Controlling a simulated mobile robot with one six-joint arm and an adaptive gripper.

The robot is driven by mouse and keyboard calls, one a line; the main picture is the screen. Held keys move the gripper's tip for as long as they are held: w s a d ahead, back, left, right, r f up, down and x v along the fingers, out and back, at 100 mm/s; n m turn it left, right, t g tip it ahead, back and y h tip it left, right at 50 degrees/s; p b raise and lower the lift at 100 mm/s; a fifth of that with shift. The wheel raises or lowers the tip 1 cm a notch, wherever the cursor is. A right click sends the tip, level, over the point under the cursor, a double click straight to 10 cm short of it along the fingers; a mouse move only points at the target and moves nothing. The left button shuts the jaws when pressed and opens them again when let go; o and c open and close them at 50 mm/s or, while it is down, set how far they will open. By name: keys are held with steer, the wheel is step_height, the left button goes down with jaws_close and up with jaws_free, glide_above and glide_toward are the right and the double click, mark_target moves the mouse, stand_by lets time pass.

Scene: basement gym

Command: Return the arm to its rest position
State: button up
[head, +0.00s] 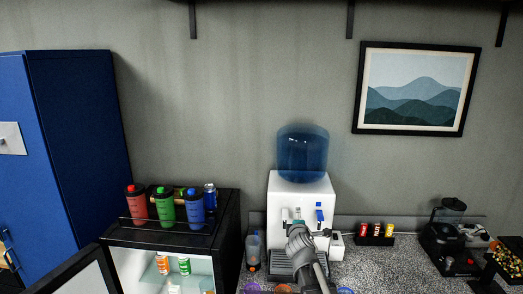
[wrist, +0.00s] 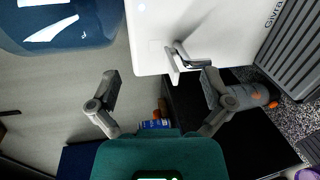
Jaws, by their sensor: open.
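My gripper (wrist: 162,85) is open in the wrist view, its two dark fingers spread apart with nothing held between them. My grey arm (head: 305,258) rises from the bottom edge of the head view, in front of the white water dispenser (head: 290,191). The dispenser also fills the top of the wrist view (wrist: 222,25), turned on its side, with a tap (wrist: 182,58) just beyond the fingers. I cannot tell whether any finger touches it. In the head view the arm hides part of the dispenser's lower front.
A black mini fridge (head: 228,225) with its door open stands left of the dispenser, carrying several shaker bottles (head: 166,208) and a can. A grey bottle (head: 253,250) stands between them. A small rack (head: 375,240) and a black coffee machine (head: 450,240) stand right.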

steer(key=s+d+f+m+g+h+b, duration=0.1)
steer(key=s+d+f+m+g, duration=0.2)
steer(key=s+f+m+g, duration=0.25)
steer(key=s+d+f+m+g+h+b, duration=0.1)
steer(key=s+d+f+m+g+b, duration=0.2)
steer(key=s+f+m, duration=0.4)
steer(key=s+a+f+m+g+y, duration=0.1)
steer(key=s+f+m+g, duration=0.1)
steer(key=s, duration=0.5)
steer(key=s+a+f+m+g+y, duration=0.1)
steer(key=s+f+m+g+y, duration=0.1)
steer(key=s+f+g, duration=0.3)
steer(key=shift+s+f+m+y+b, duration=0.35)
steer(key=shift+s+m, duration=0.2)
steer(key=shift+s, duration=0.95)
